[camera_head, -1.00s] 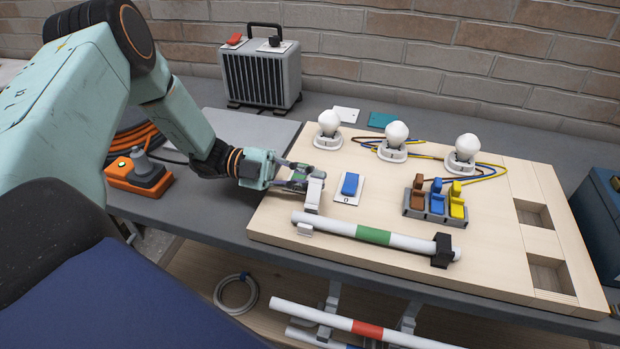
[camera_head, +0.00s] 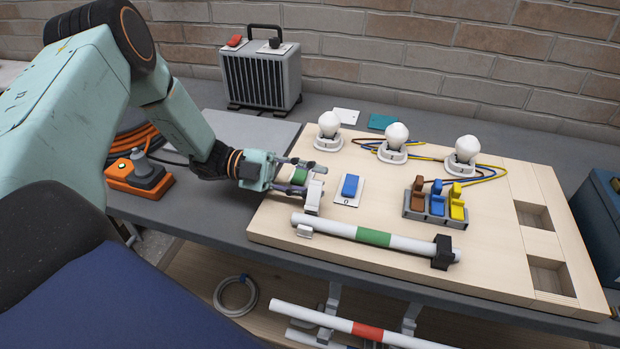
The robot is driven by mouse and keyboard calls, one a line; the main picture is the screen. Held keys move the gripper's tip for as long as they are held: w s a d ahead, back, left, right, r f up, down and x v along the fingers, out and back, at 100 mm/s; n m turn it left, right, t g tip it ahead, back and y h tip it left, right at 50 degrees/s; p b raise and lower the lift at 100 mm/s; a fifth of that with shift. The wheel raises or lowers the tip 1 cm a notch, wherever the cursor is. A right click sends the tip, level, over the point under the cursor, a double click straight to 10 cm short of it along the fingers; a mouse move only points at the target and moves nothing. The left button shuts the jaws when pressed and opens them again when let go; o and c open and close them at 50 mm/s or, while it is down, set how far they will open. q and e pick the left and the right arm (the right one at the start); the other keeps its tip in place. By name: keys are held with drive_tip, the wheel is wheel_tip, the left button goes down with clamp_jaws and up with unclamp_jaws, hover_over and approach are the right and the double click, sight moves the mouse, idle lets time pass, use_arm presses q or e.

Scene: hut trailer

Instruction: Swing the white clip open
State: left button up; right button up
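The white clip (camera_head: 313,197) is at the left end of the white tube (camera_head: 405,243) with the green band, on the wooden board. Its white arm stands up behind the tube rather than over it; a small white base (camera_head: 305,231) shows in front. My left gripper (camera_head: 309,178) is just behind and left of the clip arm, its fingers spread apart and holding nothing. I cannot tell whether a fingertip touches the clip. A green piece (camera_head: 299,173) shows between the fingers, partly hidden. My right gripper is not in view.
A black clip (camera_head: 443,252) closes over the tube's right end. A blue switch (camera_head: 350,187) lies just right of the white clip. Bulbs (camera_head: 395,136) stand behind, and coloured levers (camera_head: 437,202) stand to the right. The wooden board (camera_head: 400,272) is bare in front of the tube.

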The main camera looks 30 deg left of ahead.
use_arm(q)
drive_tip(key=shift+a, duration=0.1)
drive_tip(key=v, duration=1.2)
drive_tip(key=shift+f, duration=0.1)
